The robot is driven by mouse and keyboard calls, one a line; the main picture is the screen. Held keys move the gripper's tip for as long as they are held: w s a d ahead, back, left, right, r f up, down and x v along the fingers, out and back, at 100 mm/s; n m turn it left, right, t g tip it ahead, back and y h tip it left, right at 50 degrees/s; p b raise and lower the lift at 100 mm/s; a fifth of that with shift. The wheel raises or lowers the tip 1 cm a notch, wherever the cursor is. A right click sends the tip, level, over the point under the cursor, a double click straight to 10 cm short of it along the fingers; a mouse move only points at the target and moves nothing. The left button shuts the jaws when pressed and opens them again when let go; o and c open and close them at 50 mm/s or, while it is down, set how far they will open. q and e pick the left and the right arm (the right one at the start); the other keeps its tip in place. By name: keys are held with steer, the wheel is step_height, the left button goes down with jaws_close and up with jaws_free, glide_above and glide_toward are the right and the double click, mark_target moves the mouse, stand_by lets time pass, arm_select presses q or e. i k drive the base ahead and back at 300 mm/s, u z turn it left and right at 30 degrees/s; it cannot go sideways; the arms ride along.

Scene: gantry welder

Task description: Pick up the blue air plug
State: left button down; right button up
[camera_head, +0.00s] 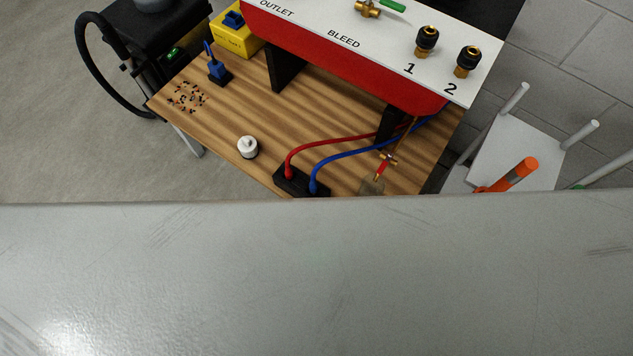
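A blue hose (350,152) runs from under the red and white panel to a blue plug end (314,185), which stands in a black block (292,182) at the table's front edge. A red hose (330,140) ends in the same block beside it. Another small blue piece (217,70) stands upright on a black base at the table's far left; I cannot tell which blue piece is the air plug. Neither of my grippers is in view.
A wide grey scratched surface (320,275) fills the lower half and hides what lies behind it. The wooden table (235,110) carries a white knob-like part (247,147), a yellow box (236,40) and the panel (330,30) with brass fittings. An orange-handled rod (516,172) stands right.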

mark_target(313, 185)
steer(key=u, duration=2.3)
steer(key=i, duration=2.3)
steer(key=z, duration=3.65)
